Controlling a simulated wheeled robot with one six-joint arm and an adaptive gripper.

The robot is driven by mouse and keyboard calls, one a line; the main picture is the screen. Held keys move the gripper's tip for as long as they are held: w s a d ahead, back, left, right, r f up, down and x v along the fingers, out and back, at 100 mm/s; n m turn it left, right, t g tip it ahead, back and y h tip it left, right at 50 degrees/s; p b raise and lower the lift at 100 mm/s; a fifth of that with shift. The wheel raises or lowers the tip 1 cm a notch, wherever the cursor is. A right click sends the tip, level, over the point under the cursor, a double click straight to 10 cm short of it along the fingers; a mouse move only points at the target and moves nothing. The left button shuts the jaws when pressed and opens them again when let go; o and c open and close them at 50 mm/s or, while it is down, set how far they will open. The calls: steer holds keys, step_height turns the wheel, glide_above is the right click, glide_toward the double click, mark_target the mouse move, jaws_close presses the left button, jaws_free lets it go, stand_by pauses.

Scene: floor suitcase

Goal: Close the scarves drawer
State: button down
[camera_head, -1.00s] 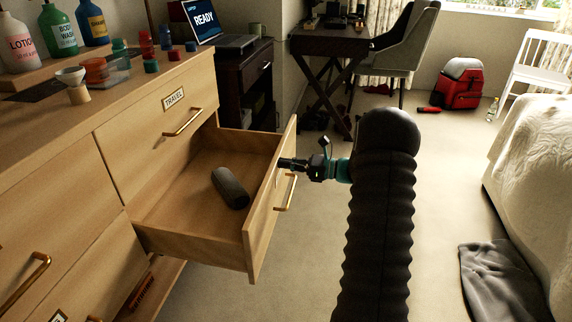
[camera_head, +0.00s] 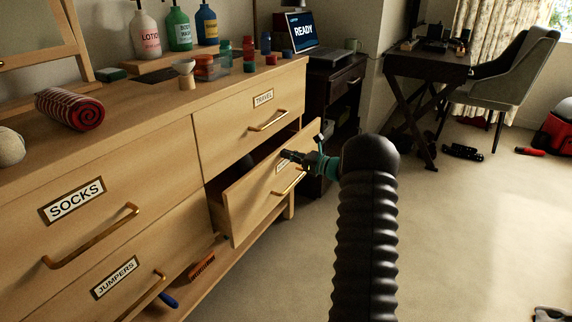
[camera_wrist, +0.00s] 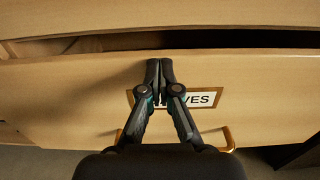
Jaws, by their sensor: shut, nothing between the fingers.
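The scarves drawer (camera_head: 248,207) is below the TRAVEL drawer and stands partly open, with a dark gap above its front. In the wrist view its front (camera_wrist: 70,95) fills the middle, with a label (camera_wrist: 205,99) ending in "VES" and a brass handle (camera_wrist: 229,138) below. My gripper (camera_head: 285,156) is shut and empty. In the wrist view its fingertips (camera_wrist: 160,66) lie over the upper part of the drawer front, above the label, and appear to touch it. My gripper partly hides the label. A dark object (camera_head: 247,163) shows dimly inside the drawer.
The TRAVEL drawer (camera_head: 230,125), SOCKS drawer (camera_head: 150,195) and JUMPERS drawer (camera_head: 190,245) look shut. Bottles and a striped rolled textile (camera_head: 70,108) stand on the dresser top. A dark side cabinet (camera_head: 338,100) is behind.

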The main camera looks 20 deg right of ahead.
steer(key=x, duration=0.8)
steer(key=shift+b, duration=0.35)
steer(key=shift+w+a+r, duration=0.15)
steer(key=b+v, duration=0.1)
steer(key=v, duration=1.3)
steer(key=shift+d, duration=0.35)
